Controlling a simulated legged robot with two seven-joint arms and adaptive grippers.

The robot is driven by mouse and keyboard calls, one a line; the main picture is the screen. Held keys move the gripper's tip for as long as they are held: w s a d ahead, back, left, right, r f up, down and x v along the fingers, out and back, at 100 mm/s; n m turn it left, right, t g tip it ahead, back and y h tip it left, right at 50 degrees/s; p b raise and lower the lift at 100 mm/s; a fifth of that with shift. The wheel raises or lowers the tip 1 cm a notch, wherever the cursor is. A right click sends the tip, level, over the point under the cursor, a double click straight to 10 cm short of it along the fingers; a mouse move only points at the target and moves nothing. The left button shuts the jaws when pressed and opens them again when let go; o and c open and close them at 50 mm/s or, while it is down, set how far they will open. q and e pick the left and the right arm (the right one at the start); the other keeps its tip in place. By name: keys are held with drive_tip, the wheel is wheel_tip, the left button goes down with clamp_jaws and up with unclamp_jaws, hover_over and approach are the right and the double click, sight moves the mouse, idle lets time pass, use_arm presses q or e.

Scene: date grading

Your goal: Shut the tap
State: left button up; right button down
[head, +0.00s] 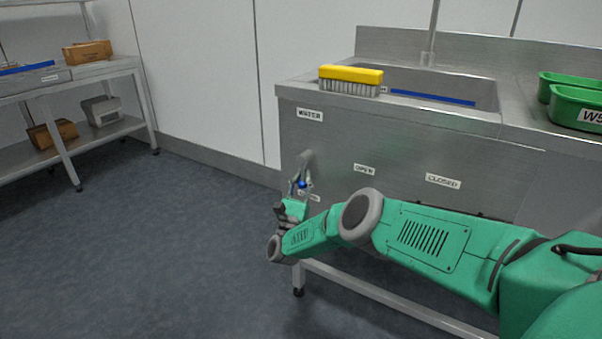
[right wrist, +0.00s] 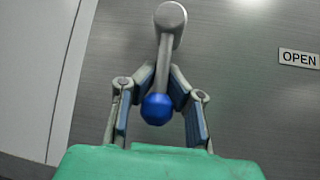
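The tap is a grey lever (head: 307,160) on the front panel of a steel sink unit, under a "WATER" label (head: 310,115). It hangs down from its hub and ends in a blue ball knob (head: 302,184). The right wrist view shows the lever (right wrist: 167,55) and the knob (right wrist: 157,109) close up. My right gripper (right wrist: 164,76) has one finger on each side of the lever and knob. Gaps show beside the knob, so it looks open; contact at the tips is unclear. My left gripper is not in view.
An "OPEN" label (right wrist: 299,58) is right of the lever; a "CLOSED" label (head: 443,181) is farther right. A yellow brush (head: 351,76) lies on the sink's edge. Green bins (head: 578,107) stand at right. A shelf rack (head: 100,68) is at left. The floor between is clear.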

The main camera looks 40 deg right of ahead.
drive_tip(key=shift+s+a+f, duration=0.1)
drive_tip(key=shift+a+f, duration=0.3)
drive_tip(key=shift+a, duration=0.1)
drive_tip(key=c, duration=1.6)
unclamp_jaws()
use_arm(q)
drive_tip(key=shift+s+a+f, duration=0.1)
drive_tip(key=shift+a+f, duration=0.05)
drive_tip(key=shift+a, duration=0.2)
use_arm(e)
drive_tip(key=shift+o, duration=0.7)
drive_tip(key=shift+a+r, duration=0.1)
drive_tip(key=shift+r, duration=0.25)
drive_tip(key=shift+s+f, duration=0.1)
drive_tip(key=shift+f, duration=0.15)
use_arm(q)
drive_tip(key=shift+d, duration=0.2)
use_arm(e)
drive_tip(key=v, duration=1.1)
drive_tip(key=shift+a+f, duration=0.25)
drive_tip(key=shift+a, duration=0.05)
